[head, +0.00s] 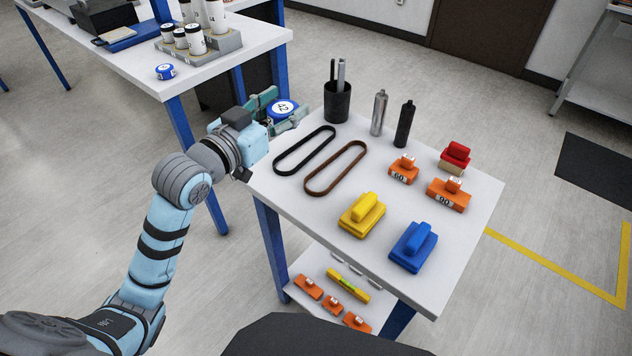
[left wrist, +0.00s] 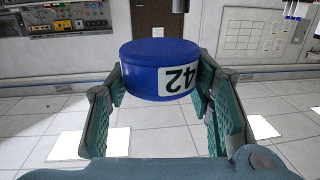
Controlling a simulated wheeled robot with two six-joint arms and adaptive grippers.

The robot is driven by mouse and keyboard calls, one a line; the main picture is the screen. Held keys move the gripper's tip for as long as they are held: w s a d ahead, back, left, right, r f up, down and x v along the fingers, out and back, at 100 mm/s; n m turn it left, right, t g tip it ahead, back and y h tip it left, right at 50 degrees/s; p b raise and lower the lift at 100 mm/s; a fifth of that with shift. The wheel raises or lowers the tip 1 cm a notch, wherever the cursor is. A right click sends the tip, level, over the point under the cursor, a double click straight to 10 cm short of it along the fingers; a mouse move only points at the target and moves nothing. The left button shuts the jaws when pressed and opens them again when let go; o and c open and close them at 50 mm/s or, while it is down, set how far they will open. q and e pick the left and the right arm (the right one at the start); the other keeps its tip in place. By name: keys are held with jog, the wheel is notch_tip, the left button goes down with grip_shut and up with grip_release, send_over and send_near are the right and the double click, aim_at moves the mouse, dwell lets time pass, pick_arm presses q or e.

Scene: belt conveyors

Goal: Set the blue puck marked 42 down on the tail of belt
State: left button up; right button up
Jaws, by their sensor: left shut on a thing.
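The blue puck marked 42 (head: 283,105) has a white top with a blue ring and the number in the head view. My left gripper (head: 282,113) is shut on it, with a finger on either side. It appears held up near the far left corner of the work table. In the left wrist view the puck (left wrist: 160,70) sits between the green fingers of the left gripper (left wrist: 160,88), its white 42 label upside down. No belt conveyor shows clearly in either view. My right gripper is out of view.
The work table (head: 463,205) holds a black loop belt (head: 305,150), a brown loop belt (head: 335,167), a tool cup (head: 337,102), two cylinders and several coloured blocks. Another blue puck (head: 165,72) rests on the left table (head: 130,70). Floor shows between the tables.

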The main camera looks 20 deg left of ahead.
pick_arm(q)
jog(key=b, duration=0.3)
send_over(288, 190)
notch_tip(288, 190, down, 7)
notch_tip(288, 190, down, 12)
jog(key=b, duration=0.4)
jog(key=shift+r, duration=0.25)
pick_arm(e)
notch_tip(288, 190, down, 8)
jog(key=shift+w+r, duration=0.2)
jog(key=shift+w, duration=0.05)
pick_arm(q)
jog(key=o, duration=1.1)
jog(key=shift+o, duration=0.4)
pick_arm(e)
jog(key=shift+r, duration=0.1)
